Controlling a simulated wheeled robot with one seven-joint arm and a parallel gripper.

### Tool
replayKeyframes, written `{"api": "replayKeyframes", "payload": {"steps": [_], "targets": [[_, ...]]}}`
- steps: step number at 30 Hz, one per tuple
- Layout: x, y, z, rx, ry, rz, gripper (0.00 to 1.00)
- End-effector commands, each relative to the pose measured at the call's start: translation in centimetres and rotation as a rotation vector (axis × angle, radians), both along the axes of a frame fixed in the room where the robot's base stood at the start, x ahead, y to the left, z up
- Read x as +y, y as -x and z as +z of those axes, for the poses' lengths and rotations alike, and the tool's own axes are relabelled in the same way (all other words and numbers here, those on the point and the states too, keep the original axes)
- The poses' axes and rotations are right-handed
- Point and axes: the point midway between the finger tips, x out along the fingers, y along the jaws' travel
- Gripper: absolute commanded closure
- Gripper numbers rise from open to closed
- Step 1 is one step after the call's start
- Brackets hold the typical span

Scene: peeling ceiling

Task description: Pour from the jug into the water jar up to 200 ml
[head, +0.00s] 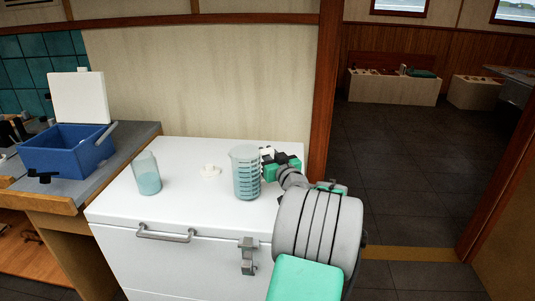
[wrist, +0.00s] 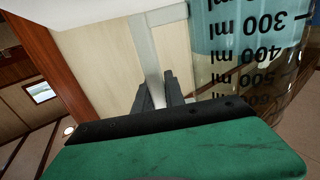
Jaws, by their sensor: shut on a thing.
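The jug (head: 246,174) is a clear graduated vessel, upright at the right of the white chest top. In the wrist view the jug (wrist: 250,45) shows upside-down ml marks and a bluish liquid, its level roughly near the 400 mark. My gripper (wrist: 165,88) is shut on a pale strip that looks like the jug's handle; the gripper (head: 270,160) is at the jug's right side in the head view. Whether the jug's base touches the top is unclear. The water jar (head: 148,174) is clear, upright at the left, with pale blue liquid in its lower part. No marks are readable on it.
The white chest (head: 180,215) has a handle and latch in front. A blue bin (head: 66,150) stands on the grey counter at left. The wall is close behind.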

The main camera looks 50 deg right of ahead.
Motion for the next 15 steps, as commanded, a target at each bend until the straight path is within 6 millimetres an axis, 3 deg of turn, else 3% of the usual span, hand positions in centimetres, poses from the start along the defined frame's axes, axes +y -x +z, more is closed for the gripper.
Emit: {"api": "replayKeyframes", "payload": {"steps": [15], "targets": [[-0.01, -0.02, -0.54, -0.003, 0.002, 0.0, 1.0]]}}
